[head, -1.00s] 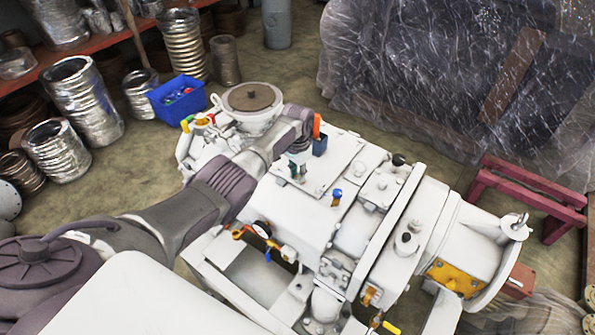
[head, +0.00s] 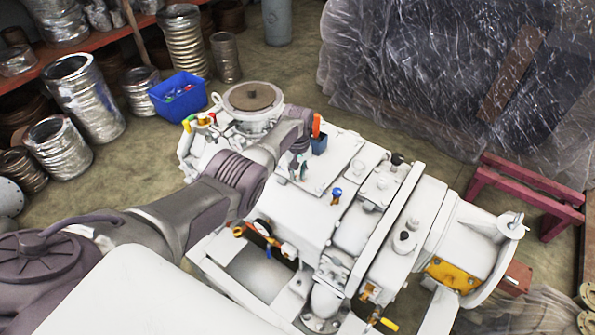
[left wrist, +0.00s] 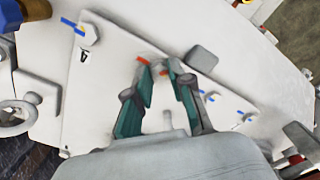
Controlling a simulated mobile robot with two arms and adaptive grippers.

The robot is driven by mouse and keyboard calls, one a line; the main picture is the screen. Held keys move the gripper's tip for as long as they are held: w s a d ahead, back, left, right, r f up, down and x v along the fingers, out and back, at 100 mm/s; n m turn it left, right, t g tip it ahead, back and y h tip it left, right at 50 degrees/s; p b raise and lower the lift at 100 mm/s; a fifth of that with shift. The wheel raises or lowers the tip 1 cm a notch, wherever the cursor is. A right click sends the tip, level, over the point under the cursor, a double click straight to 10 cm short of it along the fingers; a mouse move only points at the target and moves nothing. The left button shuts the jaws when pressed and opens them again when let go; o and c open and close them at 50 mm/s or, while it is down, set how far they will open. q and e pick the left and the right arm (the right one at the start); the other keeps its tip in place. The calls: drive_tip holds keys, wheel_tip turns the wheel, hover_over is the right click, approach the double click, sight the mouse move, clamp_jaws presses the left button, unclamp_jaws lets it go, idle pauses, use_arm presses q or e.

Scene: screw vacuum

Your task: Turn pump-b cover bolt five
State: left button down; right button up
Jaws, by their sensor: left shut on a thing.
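The pump (head: 290,205) is a large white machine in the middle of the head view, with a flat cover plate (head: 335,160) on top. In the left wrist view the cover (left wrist: 105,95) carries several bolts with blue marks, one bolt (left wrist: 89,35) beside a printed "4". My left gripper (head: 297,172) points down at the cover. Its green fingers (left wrist: 162,70) are shut on a small grey bolt, mostly hidden between the tips, with orange-red marks beside it. I cannot read this bolt's number. My right gripper is in neither view.
A small dark blue box (head: 319,143) stands on the pump close to my left wrist. A blue crate (head: 180,98) stands behind on the floor.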

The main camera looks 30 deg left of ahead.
use_arm(q)
drive_tip(key=n, duration=0.4)
drive_tip(key=shift+s+d+f, duration=0.1)
drive_tip(key=shift+s+f, duration=0.15)
drive_tip(key=shift+n, duration=2.1)
drive_tip(key=shift+f, duration=0.1)
drive_tip(key=c, duration=1)
unclamp_jaws()
drive_tip(key=shift+w, duration=0.1)
drive_tip(key=shift+w+r, duration=0.1)
drive_tip(key=shift+r, duration=0.1)
